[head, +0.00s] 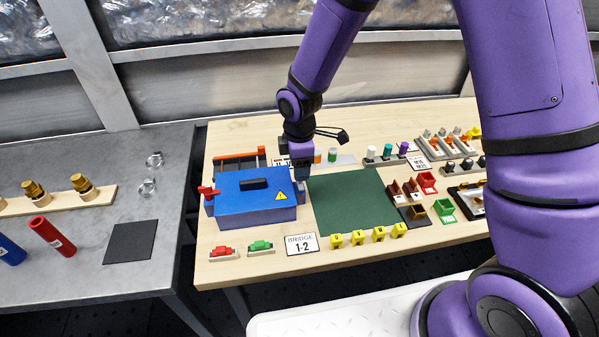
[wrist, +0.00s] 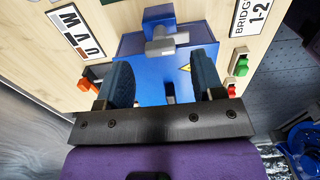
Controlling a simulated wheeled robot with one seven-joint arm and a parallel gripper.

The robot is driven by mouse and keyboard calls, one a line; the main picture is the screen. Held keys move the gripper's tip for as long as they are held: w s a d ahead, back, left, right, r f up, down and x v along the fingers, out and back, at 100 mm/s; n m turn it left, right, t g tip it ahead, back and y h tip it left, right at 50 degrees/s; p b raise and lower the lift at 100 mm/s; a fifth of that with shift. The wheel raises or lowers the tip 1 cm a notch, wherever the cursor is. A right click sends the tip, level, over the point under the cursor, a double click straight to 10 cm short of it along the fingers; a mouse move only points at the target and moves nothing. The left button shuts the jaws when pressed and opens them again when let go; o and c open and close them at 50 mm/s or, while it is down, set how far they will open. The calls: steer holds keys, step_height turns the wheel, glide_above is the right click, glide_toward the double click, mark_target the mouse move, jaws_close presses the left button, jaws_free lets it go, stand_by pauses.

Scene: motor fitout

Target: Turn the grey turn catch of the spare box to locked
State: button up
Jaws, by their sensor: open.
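The spare box is a blue box (head: 240,203) with a black handle on its lid and a yellow warning label. It sits on the wooden table and also fills the middle of the wrist view (wrist: 145,68). The grey turn catch (wrist: 168,43) shows in the wrist view at the box's edge, beside a blue block; its exact setting is hard to tell. In the head view I cannot make it out near my gripper. My gripper (head: 303,178) points down at the box's right end. In the wrist view my gripper (wrist: 164,72) is open, its fingers apart, with the catch beyond the fingertips.
A red lever (head: 208,192) sticks out at the box's left end. A green mat (head: 355,203) lies close to the right. Red and green parts (head: 260,246) and a BRIDGE 1-2 sign (head: 301,244) stand in front. Yellow tags (head: 379,235) line the mat's front edge.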

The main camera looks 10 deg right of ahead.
mark_target(300, 183)
steer(key=shift+f, duration=1.6)
steer(key=c, duration=0.9)
steer(key=shift+c, duration=0.2)
